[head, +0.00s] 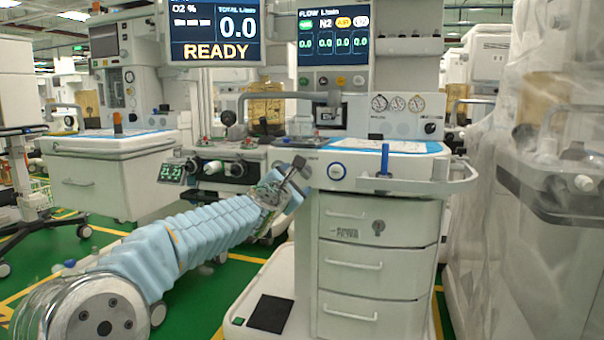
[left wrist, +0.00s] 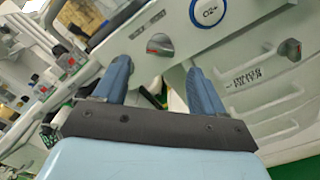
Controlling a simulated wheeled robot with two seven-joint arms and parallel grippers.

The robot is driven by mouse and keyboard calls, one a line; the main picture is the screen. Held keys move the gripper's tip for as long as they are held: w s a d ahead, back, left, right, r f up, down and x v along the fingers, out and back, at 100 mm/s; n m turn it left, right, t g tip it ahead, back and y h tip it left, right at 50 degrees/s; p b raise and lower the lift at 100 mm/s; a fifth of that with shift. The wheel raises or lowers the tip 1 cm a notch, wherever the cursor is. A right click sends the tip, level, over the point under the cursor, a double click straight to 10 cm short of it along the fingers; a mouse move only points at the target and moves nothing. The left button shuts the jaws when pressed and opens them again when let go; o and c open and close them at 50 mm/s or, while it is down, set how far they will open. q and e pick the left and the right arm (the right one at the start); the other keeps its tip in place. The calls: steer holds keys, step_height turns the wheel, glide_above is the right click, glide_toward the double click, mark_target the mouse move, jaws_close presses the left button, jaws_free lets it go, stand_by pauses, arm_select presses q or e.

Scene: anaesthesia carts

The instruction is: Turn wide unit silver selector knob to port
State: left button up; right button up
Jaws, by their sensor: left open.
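The silver selector knob (left wrist: 160,45) is on the sloped front panel of the wide unit (head: 375,270), left of the blue-ringed O2+ button (head: 337,171). The button also shows in the left wrist view (left wrist: 208,11). The knob has a red mark on its left part. My left gripper (head: 293,172) is at the panel. In the left wrist view its two blue fingers (left wrist: 158,70) are apart, and the knob shows between and just beyond their tips. I see no contact. In the head view the gripper largely covers the knob. My right gripper is out of view.
A silver drawer lock (left wrist: 291,48) sits right of the knob on the drawer front. The unit's tray top with a blue edge (head: 400,147) lies above the panel. A rail handle (head: 455,180) sticks out at right. Dark dials (head: 238,169) are left of the gripper.

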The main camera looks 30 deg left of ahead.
mark_target(303, 174)
arm_select(q)
steer(key=p+x, duration=0.1)
steer(key=x, duration=0.4)
steer(key=shift+w+p, duration=0.3)
steer(key=shift+w, duration=0.15)
steer(key=c, duration=1.1)
steer(key=shift+o, duration=0.2)
